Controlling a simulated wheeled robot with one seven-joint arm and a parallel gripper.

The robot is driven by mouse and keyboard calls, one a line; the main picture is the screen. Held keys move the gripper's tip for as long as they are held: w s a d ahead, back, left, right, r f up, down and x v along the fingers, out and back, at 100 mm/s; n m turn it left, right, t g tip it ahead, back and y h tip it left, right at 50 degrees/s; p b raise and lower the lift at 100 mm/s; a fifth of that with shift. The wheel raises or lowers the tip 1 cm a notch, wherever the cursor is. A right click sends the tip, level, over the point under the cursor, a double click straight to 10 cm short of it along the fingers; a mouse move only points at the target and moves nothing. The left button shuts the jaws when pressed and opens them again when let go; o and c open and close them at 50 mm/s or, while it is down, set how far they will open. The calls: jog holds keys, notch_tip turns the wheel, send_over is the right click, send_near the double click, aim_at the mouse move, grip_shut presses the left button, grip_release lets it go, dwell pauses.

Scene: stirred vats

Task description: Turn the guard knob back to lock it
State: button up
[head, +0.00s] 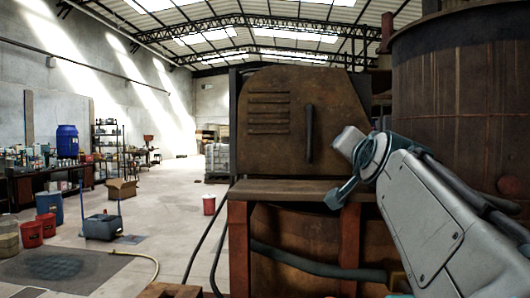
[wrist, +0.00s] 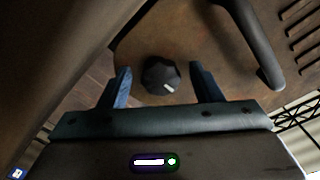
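The guard knob (wrist: 161,77) is a dark, faceted knob with a pale mark near its lower right edge in the wrist view. It sits on a brown, rusty guard panel (head: 272,143). My gripper (wrist: 160,78) is open, with one blue-grey finger on each side of the knob and a visible gap on both sides. In the head view my gripper (head: 340,190) is in front of the panel's right part, and my arm hides the knob there.
A dark vertical handle (head: 309,133) and slots are on the panel; the handle also shows close by in the wrist view (wrist: 250,42). A rusty ledge (head: 285,190) runs below. A large rusty vat (head: 465,95) stands at the right.

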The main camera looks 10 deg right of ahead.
jog(key=shift+s+r, duration=0.1)
jog(key=b+v, duration=0.1)
jog(key=v, duration=0.6)
jog(key=shift+s+a+b, duration=0.1)
jog(key=shift+s+b, duration=0.1)
jog(key=shift+b, duration=0.15)
